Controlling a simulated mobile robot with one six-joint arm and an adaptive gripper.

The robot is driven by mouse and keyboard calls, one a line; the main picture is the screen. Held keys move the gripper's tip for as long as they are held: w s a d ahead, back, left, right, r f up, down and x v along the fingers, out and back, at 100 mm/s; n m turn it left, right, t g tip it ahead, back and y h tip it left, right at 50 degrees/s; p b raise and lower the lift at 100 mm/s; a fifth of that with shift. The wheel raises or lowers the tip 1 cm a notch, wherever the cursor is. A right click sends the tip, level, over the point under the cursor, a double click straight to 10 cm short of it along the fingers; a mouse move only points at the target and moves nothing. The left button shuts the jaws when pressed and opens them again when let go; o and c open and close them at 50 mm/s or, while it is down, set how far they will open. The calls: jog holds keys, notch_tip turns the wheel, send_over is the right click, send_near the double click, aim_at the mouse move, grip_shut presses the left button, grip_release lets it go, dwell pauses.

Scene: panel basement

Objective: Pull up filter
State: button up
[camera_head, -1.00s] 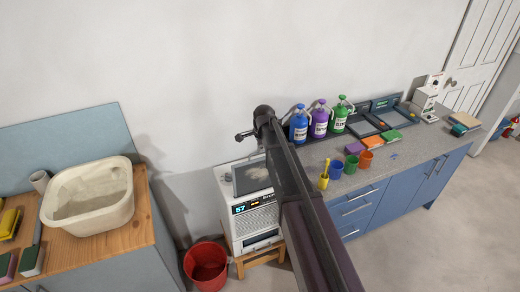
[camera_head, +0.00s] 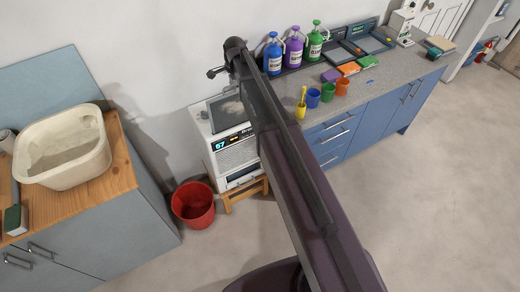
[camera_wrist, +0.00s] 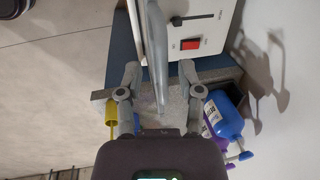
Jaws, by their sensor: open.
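The white appliance (camera_head: 232,155) with a lit display stands on a small wooden stool. A grey panel (camera_head: 226,113) with a pale patch, perhaps the filter, shows at its top; my arm partly covers that side. In the wrist view the appliance's white face with a red switch (camera_wrist: 191,44) is close ahead. My gripper (camera_wrist: 159,72) is open, its fingers spread on either side of a thin grey upright strip (camera_wrist: 157,45). This strip may be the filter's edge; I cannot tell whether the fingers touch it. In the head view the fingers are not clearly visible.
A red bucket (camera_head: 194,205) stands on the floor left of the stool. A wooden-topped cabinet with a cream basin (camera_head: 62,148) is at left.

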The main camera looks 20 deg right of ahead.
jog(key=shift+f+b, duration=6.05)
jog(key=shift+f, duration=0.3)
notch_tip(320, 180, up, 14)
jog(key=s+p, duration=0.3)
jog(key=p, duration=1.1)
jog(key=s+d+f+n+b, duration=0.1)
jog(key=s+f+n+b, duration=0.3)
jog(key=s, duration=0.4)
jog(key=s+d+f+n+g+b, duration=0.1)
jog(key=s+f+n+b, duration=0.3)
jog(key=s, duration=0.3)
jog(key=s+d+f+n+g+b, duration=0.1)
jog(key=s+f+n+b, duration=0.3)
jog(key=s, duration=0.4)
jog(key=shift+s+d+f+n+h+b, duration=0.35)
jog(key=shift+d+f+n, duration=0.15)
jog(key=shift+n, duration=0.5)
notch_tip(320, 180, up, 19)
jog(key=m+t+p, duration=0.2)
jog(key=m+p, duration=1.2)
jog(key=p, duration=0.5)
send_over(236, 109)
jog(key=s, duration=0.3)
jog(key=shift+w+d+f, duration=0.1)
jog(key=shift+w+d, duration=0.1)
jog(key=shift+d, duration=0.2)
jog(key=shift+b, duration=0.3)
